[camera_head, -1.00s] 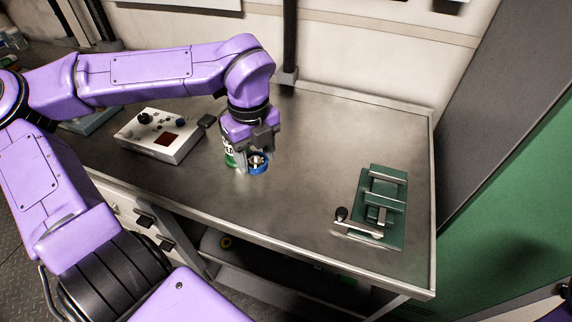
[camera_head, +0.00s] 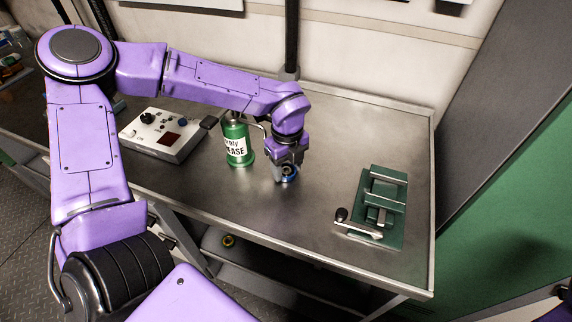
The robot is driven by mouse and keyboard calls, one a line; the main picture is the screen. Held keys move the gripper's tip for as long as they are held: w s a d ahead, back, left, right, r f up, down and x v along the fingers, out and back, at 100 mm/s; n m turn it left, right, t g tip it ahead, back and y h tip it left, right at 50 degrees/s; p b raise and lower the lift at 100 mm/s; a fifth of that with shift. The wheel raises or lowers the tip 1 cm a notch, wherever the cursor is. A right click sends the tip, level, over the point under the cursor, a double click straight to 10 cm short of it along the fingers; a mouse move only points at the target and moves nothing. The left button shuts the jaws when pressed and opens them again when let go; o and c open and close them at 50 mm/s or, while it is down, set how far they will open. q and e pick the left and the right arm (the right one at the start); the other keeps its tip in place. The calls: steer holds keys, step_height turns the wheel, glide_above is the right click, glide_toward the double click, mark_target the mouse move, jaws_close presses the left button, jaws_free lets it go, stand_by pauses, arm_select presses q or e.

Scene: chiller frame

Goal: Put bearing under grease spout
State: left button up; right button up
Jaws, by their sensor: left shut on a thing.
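The bearing (camera_head: 290,171) is a small ring with a blue outer part, partly hidden by my fingers. My left gripper (camera_head: 285,174) is shut on it, close above the metal table. The grease can (camera_head: 236,146) is green with a white label and stands upright just left of my gripper. Its thin spout (camera_head: 256,124) leaves the top and reaches right toward my gripper. The spout's tip is hidden behind my wrist, so I cannot tell whether the bearing is under it. My right gripper does not show.
A white control box (camera_head: 160,135) with knobs stands left of the can. A green vise (camera_head: 378,206) with a crank handle stands at the table's right. A dark vertical post (camera_head: 291,40) rises behind my wrist. The table between gripper and vise is clear.

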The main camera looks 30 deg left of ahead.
mark_target(287, 171)
arm_select(q)
steer(key=shift+f, duration=0.2)
steer(key=o, duration=1.1)
step_height(287, 171, up, 12)
steer(key=shift+r+b, duration=0.25)
steer(key=shift+b, duration=0.3)
